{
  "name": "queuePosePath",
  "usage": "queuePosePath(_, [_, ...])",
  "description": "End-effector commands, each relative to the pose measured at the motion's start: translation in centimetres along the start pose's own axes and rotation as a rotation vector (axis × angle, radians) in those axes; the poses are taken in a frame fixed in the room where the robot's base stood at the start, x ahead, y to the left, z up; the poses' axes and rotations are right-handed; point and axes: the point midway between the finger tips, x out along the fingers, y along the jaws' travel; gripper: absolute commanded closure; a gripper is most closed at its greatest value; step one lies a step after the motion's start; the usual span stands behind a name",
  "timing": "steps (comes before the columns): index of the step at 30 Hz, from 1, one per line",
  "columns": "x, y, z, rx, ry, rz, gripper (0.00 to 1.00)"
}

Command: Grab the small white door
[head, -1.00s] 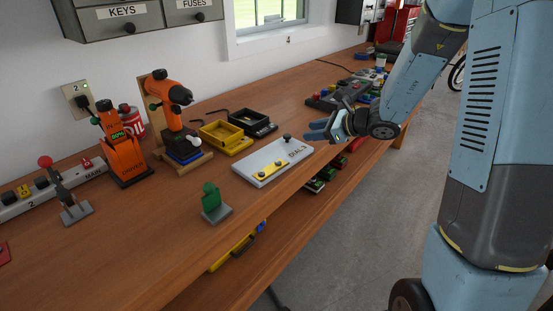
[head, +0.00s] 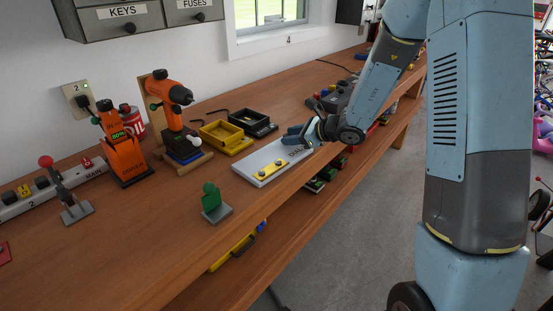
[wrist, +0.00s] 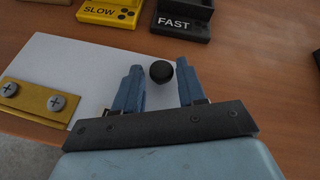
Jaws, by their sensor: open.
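The small white door (head: 262,157) lies flat on the wooden workbench. It has a yellow hinge plate (head: 270,170) near its front edge. In the wrist view the white panel (wrist: 80,70) shows the yellow plate (wrist: 38,101) with two screws at left and a round black knob (wrist: 162,71) at right. My gripper (head: 293,134) is over the door's right end and covers the knob in the head view. In the wrist view my open gripper (wrist: 158,68) has one blue finger on each side of the knob. I cannot tell whether the fingers touch the door.
A yellow tray (head: 226,137) marked SLOW and a black tray (head: 254,122) marked FAST stand behind the door. An orange drill (head: 168,92) stands on the left. A green upright piece on a grey base (head: 218,212) stands in front. Bench wood between them is clear.

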Motion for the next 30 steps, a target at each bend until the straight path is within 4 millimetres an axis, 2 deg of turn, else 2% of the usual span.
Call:
queuePosePath(3, [0.0,0.03,-0.03,0.0,0.001,0.001,0.62])
queuePosePath(15, [-0.04,0.02,-0.05,0.001,0.001,0.0,1.0])
queuePosePath(30, [-0.2,-0.11,0.24,0.0,-0.001,-0.001,1.0])
